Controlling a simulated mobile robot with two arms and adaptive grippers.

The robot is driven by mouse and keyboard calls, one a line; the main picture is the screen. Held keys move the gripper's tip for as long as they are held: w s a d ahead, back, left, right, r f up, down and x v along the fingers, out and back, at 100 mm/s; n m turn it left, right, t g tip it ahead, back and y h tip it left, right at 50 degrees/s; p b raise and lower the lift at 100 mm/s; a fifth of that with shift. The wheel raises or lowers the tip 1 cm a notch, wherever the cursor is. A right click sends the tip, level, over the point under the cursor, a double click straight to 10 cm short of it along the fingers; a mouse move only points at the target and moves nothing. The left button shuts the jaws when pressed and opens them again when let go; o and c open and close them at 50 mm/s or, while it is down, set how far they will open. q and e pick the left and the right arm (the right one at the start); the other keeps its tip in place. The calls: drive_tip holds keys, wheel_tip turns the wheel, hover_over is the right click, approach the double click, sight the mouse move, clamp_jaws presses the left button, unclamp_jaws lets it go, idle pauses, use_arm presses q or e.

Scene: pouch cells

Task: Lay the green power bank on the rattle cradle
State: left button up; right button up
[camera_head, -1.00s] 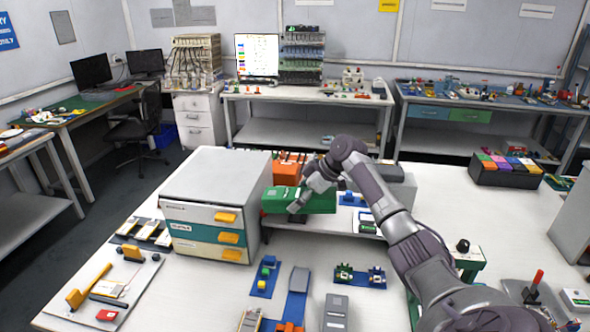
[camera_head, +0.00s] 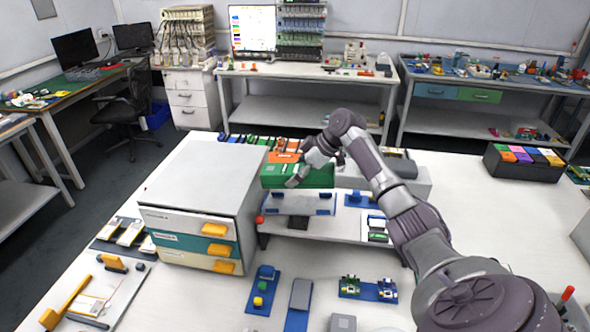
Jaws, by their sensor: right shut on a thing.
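The green power bank (camera_head: 272,178) is a green block above the back part of a low white shelf. My right gripper (camera_head: 295,181) is shut on it, with the arm reaching in from the lower right. A pale grey piece with blue blocks at both ends, probably the rattle cradle (camera_head: 298,206), sits on the shelf just in front of and below the power bank in the picture. I cannot tell the height of the gap between them. My left gripper is not in view.
A drawer cabinet (camera_head: 203,185) with yellow handles stands close on the left. Orange blocks (camera_head: 284,157) lie behind the power bank. A blue stand (camera_head: 360,200) and a small green-and-white device (camera_head: 377,229) are to the right. Clear white tabletop (camera_head: 500,225) lies further right.

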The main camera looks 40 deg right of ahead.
drive_tip(key=shift+s+a+r, duration=0.25)
drive_tip(key=shift+s+r, duration=0.1)
drive_tip(key=shift+d, duration=0.1)
drive_tip(key=shift+f+b, duration=0.4)
drive_tip(key=shift+f, duration=0.5)
drive_tip(key=shift+f+b, duration=1.1)
drive_tip(key=shift+f, duration=0.95)
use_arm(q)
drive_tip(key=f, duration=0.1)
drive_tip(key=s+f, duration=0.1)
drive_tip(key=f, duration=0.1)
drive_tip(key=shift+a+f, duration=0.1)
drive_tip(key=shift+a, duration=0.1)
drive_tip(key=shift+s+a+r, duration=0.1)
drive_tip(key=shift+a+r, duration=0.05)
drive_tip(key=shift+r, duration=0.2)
